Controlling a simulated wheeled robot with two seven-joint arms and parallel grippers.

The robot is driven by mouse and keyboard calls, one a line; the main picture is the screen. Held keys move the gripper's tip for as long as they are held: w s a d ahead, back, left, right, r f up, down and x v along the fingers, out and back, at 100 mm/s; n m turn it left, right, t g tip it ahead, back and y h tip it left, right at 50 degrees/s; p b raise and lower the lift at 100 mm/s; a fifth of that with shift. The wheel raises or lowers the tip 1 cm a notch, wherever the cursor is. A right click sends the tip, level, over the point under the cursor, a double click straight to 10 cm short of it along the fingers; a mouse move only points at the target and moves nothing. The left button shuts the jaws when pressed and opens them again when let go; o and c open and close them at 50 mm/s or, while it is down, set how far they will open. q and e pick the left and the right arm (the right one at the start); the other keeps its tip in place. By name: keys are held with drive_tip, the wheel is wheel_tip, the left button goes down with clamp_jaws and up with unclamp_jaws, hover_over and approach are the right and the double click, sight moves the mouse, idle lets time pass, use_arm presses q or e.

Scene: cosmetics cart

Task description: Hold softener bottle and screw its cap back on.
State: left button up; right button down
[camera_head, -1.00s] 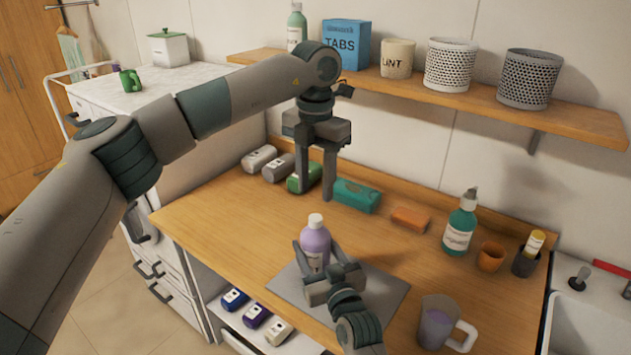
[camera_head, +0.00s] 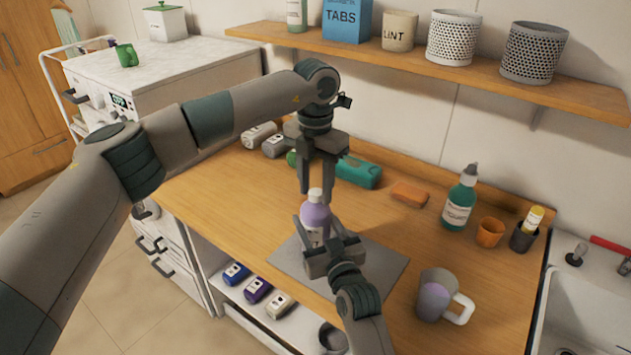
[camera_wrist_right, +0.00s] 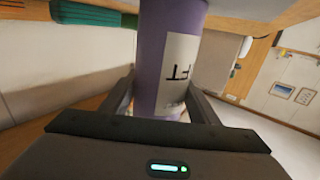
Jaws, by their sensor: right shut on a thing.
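The purple softener bottle (camera_head: 315,220) stands upright over the grey mat, with a white cap (camera_head: 315,195) on top; how tightly the cap sits cannot be told. My right gripper (camera_head: 318,238) is shut on the bottle's body from the front. In the right wrist view the bottle (camera_wrist_right: 168,60) with its white label is between the fingers. My left gripper (camera_head: 316,190) points down over the bottle, fingers apart on either side of the cap's position. Whether they touch the cap cannot be told. The bottle's lower part is partly hidden by my right gripper.
The grey mat (camera_head: 385,268) lies on the wooden counter (camera_head: 225,190). A mug (camera_head: 436,296) is at right front.

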use_arm(q)
drive_tip(key=shift+c, duration=0.6)
clamp_jaws()
drive_tip(key=shift+m, duration=1)
drive_tip(key=shift+o, duration=1.4)
unclamp_jaws()
wheel_tip(320, 180, up, 12)
use_arm(e)
drive_tip(key=c, duration=0.6)
unclamp_jaws()
